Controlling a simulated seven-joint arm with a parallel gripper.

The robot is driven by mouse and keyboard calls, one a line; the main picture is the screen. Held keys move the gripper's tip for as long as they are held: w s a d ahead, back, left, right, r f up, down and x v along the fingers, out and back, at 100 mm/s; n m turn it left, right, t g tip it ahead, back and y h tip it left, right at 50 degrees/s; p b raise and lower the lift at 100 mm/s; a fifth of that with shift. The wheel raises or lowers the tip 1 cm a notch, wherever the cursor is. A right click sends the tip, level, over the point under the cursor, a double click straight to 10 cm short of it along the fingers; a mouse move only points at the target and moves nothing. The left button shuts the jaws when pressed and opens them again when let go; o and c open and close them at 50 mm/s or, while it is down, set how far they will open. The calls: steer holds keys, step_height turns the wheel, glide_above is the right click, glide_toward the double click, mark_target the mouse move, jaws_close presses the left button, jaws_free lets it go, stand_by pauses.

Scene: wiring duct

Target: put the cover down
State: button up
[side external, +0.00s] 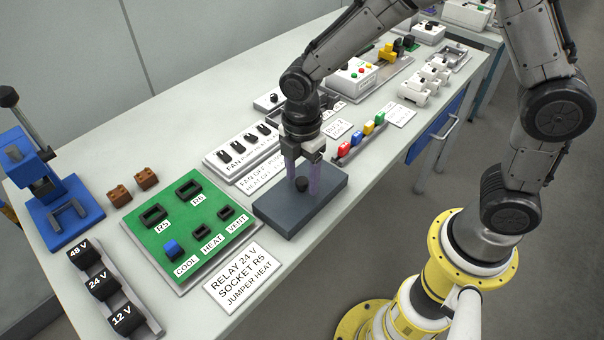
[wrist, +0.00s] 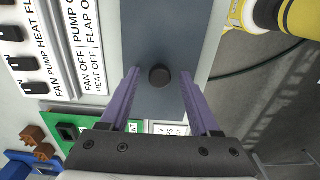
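The cover (side external: 285,210) is a dark grey slab with a black knob (side external: 302,184) on top. It sits level on the table, right of the green board; whether anything lies beneath it is hidden. In the wrist view the cover (wrist: 165,28) runs up the middle, with its round knob (wrist: 159,75) between my fingertips. My gripper (side external: 304,182) has purple fingers pointing down over the cover, one on each side of the knob. In the wrist view my gripper (wrist: 160,74) is open, with a gap between the knob and each finger.
The green board (side external: 188,228) with sockets is close on the cover's left. A white switch panel (side external: 240,145) stands behind it, and a rack of coloured blocks (side external: 360,136) is to its right. A relay card (side external: 243,278) lies in front of the board.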

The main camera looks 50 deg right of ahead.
mark_target(303, 180)
step_height(303, 180, up, 12)
steer(key=shift+r, duration=0.25)
stand_by(0.4)
steer(key=s+d+r+m+t, duration=0.2)
steer(key=s+d+m, duration=0.4)
steer(key=s+m, duration=0.2)
steer(key=s+d+r+m+t, duration=0.2)
steer(key=s+d+m, duration=0.3)
steer(key=s+m, duration=0.4)
steer(key=shift+s+d+r+m+t, duration=0.2)
steer(key=shift+d+m+t, duration=0.25)
steer(key=shift+t, duration=0.35)
